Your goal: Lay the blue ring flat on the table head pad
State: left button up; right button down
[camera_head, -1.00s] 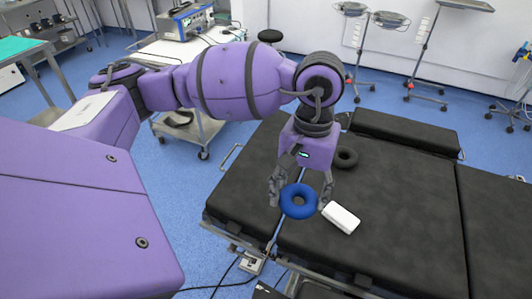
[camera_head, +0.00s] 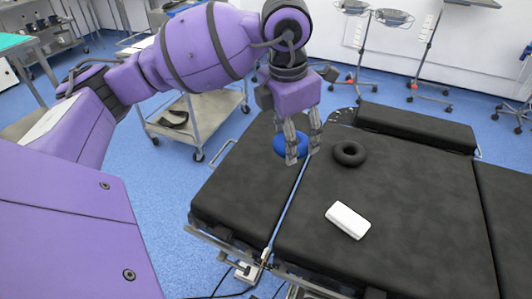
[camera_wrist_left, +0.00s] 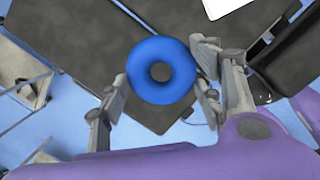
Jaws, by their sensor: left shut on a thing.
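My left gripper (camera_head: 302,152) is shut on the blue ring (camera_head: 284,146), with a finger on either side. In the head view the fingers partly cover the ring. The left wrist view shows the whole blue ring (camera_wrist_left: 162,46) between the fingers of the left gripper (camera_wrist_left: 160,78), its hole facing the camera. The ring appears above the black operating table, near the gap between the left end pad (camera_head: 235,195), likely the head pad, and the larger middle pad (camera_head: 300,225). The height of the ring over the pads is hard to tell. My right gripper is not in view.
A black ring (camera_head: 350,161) and a white block (camera_head: 347,221) lie on the middle pad. A long black cushion (camera_head: 415,127) lies along the far edge. A metal trolley (camera_head: 205,120) stands behind the left end pad. The left end pad's front part is bare.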

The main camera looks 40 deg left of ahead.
pick_arm(q)
jog(key=w+a+f, duration=0.2)
jog(key=a+f, duration=0.1)
jog(key=a, duration=0.1)
jog(key=w+a+f, duration=0.2)
jog(key=a+f, duration=0.1)
jog(key=w+a+f, duration=0.2)
jog(key=a+f, duration=0.1)
jog(key=a, duration=0.1)
jog(key=shift+w+a+p, duration=0.2)
jog(key=shift+a+p, duration=0.1)
jog(key=shift+a, duration=0.05)
jog(key=f, duration=0.3)
jog(key=shift+w+a+f, duration=0.15)
jog(key=shift+a+f, duration=0.1)
jog(key=shift+a, duration=0.1)
jog(key=shift+f, duration=0.2)
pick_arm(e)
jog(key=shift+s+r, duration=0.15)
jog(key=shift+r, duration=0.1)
pick_arm(q)
jog(key=shift+f, duration=0.2)
jog(key=o, duration=1.6)
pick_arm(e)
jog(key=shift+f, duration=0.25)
